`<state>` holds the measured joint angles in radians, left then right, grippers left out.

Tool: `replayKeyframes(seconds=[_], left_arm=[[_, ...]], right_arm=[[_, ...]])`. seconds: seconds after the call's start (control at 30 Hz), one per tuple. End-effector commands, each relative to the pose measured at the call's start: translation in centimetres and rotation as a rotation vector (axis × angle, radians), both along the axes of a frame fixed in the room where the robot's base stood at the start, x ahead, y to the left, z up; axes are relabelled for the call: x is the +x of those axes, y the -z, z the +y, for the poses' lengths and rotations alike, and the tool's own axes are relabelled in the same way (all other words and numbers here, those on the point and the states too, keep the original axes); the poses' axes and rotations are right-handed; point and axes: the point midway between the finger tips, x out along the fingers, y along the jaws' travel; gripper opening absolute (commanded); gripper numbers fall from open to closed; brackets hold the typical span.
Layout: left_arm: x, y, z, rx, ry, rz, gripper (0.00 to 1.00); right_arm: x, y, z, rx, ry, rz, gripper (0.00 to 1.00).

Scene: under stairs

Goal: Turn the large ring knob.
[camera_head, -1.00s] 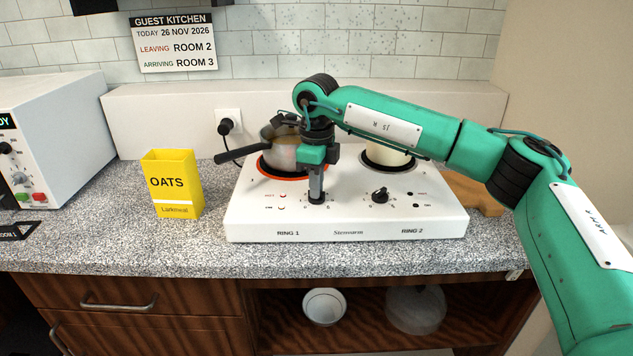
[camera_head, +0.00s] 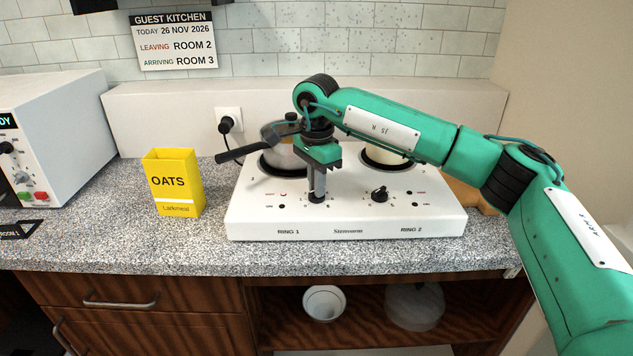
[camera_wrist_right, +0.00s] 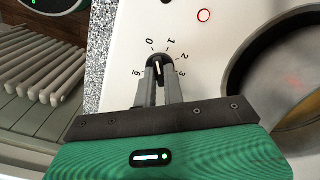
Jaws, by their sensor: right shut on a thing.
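The white two-ring cooker (camera_head: 346,223) stands on the counter, marked RING 1 at left and RING 2 at right. My right gripper (camera_head: 317,198) points down at the RING 1 knob and is shut on it. In the right wrist view the fingers (camera_wrist_right: 159,88) clasp the dark knob (camera_wrist_right: 158,62), whose white line points roughly toward the 0 and 1 side; the exact mark is unclear. The RING 2 knob (camera_head: 380,194) stands free. My left gripper is not in view.
A yellow oats box (camera_head: 174,183) and a white microwave (camera_head: 55,135) stand at left. A bowl (camera_head: 324,303) sits on the shelf below.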

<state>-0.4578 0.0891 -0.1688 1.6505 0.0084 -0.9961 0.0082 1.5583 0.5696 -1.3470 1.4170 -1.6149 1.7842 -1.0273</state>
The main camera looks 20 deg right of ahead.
Motion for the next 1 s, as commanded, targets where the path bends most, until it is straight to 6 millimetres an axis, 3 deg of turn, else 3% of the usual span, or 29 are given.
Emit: replayKeyframes(seconds=[0.4, 0.97, 1.0], left_arm=[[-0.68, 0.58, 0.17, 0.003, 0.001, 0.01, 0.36], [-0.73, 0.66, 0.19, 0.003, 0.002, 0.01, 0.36], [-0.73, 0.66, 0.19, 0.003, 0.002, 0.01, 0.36]], right_arm=[[0.08, -0.24, -0.02, 0.002, -0.192, -0.005, 0.0], [0.09, -0.27, -0.02, 0.002, -0.222, -0.005, 0.0], [0.09, -0.28, -0.02, 0.002, -0.222, -0.005, 0.14]])
